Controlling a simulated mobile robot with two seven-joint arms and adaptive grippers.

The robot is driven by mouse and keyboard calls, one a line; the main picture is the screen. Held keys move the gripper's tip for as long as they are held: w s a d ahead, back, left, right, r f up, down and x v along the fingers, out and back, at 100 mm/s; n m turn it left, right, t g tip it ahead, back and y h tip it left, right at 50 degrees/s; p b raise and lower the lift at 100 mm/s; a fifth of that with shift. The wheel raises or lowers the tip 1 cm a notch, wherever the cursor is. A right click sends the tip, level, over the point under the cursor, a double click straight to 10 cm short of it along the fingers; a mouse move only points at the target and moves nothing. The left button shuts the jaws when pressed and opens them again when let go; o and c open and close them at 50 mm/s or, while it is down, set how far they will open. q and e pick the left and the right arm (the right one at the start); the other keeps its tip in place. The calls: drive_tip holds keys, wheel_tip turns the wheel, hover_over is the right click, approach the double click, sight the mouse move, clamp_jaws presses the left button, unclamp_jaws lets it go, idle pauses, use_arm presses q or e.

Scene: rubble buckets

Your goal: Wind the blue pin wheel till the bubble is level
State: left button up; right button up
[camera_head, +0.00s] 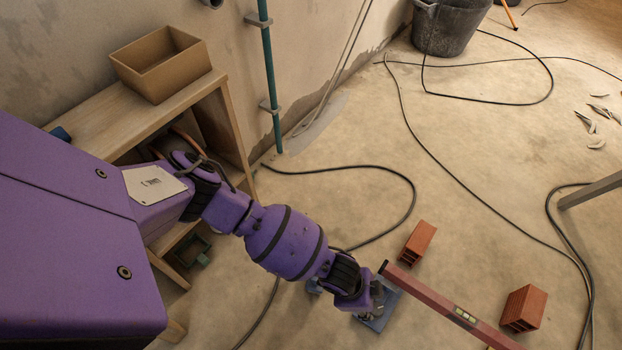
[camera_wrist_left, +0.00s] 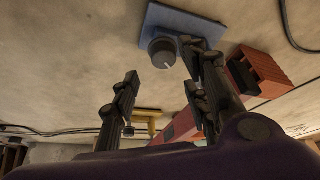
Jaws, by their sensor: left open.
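My left gripper (camera_wrist_left: 160,62) is open, with one finger on each side of the picture and nothing between them. In the left wrist view, a dark round knob with a white mark (camera_wrist_left: 163,52) stands on a blue plate (camera_wrist_left: 188,22), just beyond or between the fingertips; I cannot tell the depth. No separate blue pins show on it. In the head view, the blue plate (camera_head: 387,304) is partly hidden by my left gripper (camera_head: 365,312). A long red level (camera_head: 420,290) runs from beside it to lower right. Its yellow-green vial (camera_head: 465,315) is too small to read the bubble.
Two red hollow bricks (camera_head: 417,243) (camera_head: 525,308) lie near the level. A wooden shelf (camera_head: 95,110) with a brown box (camera_head: 165,65) stands at left. Black cables (camera_head: 410,185) cross the floor, and a dark bucket (camera_head: 447,28) stands at the back.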

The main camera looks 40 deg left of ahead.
sight(376, 312)
use_arm(q)
drive_tip(key=b+x, duration=0.1)
drive_tip(key=x, duration=0.1)
drive_tip(key=b+x, duration=0.1)
drive_tip(key=x, duration=0.1)
drive_tip(key=shift+w+d+f, duration=0.2)
drive_tip(key=shift+d, duration=0.1)
drive_tip(key=b+x, duration=0.2)
drive_tip(key=shift+w+d+f, duration=0.1)
drive_tip(key=shift+d+f, duration=0.05)
drive_tip(key=shift+f, duration=0.1)
drive_tip(key=c, duration=1)
drive_tip(key=shift+d+m+g+h, duration=0.1)
drive_tip(key=shift+m+g+h, duration=0.2)
drive_tip(key=shift+m, duration=0.6)
use_arm(e)
wheel_tip(376, 312, down, 4)
drive_tip(key=shift+s+d+r, duration=0.1)
drive_tip(key=shift+d, duration=0.05)
use_arm(q)
drive_tip(key=shift+c, duration=0.3)
